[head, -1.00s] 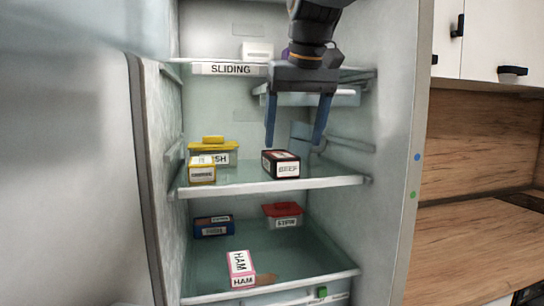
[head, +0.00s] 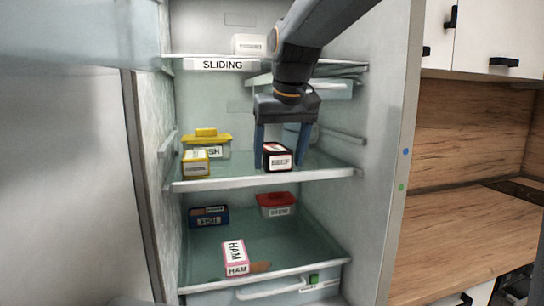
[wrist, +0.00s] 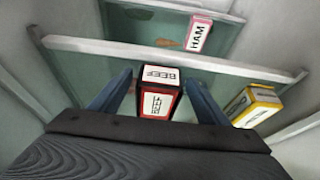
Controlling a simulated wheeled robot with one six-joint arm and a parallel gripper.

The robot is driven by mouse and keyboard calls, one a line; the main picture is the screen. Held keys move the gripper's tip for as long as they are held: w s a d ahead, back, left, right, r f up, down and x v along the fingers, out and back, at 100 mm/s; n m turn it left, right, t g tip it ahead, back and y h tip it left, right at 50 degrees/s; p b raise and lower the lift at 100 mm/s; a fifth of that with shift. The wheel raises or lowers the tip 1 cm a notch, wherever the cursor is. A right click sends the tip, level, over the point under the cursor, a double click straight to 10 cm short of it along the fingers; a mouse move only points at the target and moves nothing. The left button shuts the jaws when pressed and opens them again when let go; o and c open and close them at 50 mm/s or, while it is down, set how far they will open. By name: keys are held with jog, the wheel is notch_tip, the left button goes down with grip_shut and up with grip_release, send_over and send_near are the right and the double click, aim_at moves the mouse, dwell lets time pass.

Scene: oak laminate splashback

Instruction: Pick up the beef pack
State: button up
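The beef pack (head: 278,158) is a small dark box with a white BEEF label, standing on the middle fridge shelf near its front edge. It also shows in the wrist view (wrist: 158,92), with BEEF on two faces. My gripper (head: 279,166) is lowered around it, with one blue finger on each side. In the wrist view the fingers (wrist: 160,85) are apart, with a visible gap between the pack and the right finger; the left finger is closer to it. The gripper is open and the pack rests on the shelf.
A yellow box (head: 195,163) and a yellow-lidded tub (head: 207,143) stand left on the same shelf. The pink ham box (head: 236,258), a blue box (head: 209,216) and a red-lidded stew tub (head: 276,205) are below. The fridge side wall (head: 386,150) is at right.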

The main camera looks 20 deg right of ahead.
jog(key=c, duration=1.1)
jog(key=shift+c, duration=0.5)
jog(key=shift+r+p, duration=0.2)
jog(key=shift+p, duration=0.1)
